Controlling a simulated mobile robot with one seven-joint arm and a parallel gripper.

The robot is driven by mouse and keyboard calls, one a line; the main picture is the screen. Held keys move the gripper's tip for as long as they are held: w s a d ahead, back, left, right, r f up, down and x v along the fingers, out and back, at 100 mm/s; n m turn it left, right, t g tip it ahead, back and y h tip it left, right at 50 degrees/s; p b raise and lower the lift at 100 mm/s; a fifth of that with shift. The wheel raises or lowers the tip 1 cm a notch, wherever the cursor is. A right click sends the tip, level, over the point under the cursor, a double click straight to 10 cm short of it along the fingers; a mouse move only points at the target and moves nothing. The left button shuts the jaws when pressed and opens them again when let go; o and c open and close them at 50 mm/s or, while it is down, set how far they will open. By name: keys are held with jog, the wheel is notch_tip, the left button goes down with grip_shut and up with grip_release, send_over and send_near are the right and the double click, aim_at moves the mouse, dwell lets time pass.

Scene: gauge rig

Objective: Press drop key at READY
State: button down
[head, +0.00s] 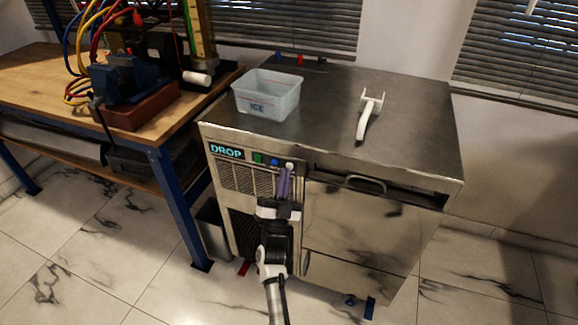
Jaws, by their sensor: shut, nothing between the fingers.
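The steel machine (335,175) has a dark display (227,152) at the top left of its front, lit with the word "DROP" in cyan. To its right is a row of small keys: a green key (258,158), a blue key (274,162) and a pale key (290,166). I cannot read any marking on them. My gripper (285,172) is shut and empty, pointing up in front of the panel. Its purple fingertips are just below the pale key; I cannot tell whether they touch it. The fingers hide part of the panel.
A wooden bench (45,75) with a vise and cables stands left.

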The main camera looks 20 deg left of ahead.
jog(key=shift+s, duration=0.2)
jog(key=shift+s, duration=0.1)
jog(key=s+p, duration=0.1)
jog(key=s, duration=0.4)
jog(key=shift+a+p, duration=0.15)
jog(key=shift+p, duration=0.15)
jog(key=shift+w, duration=0.1)
dwell(0.5)
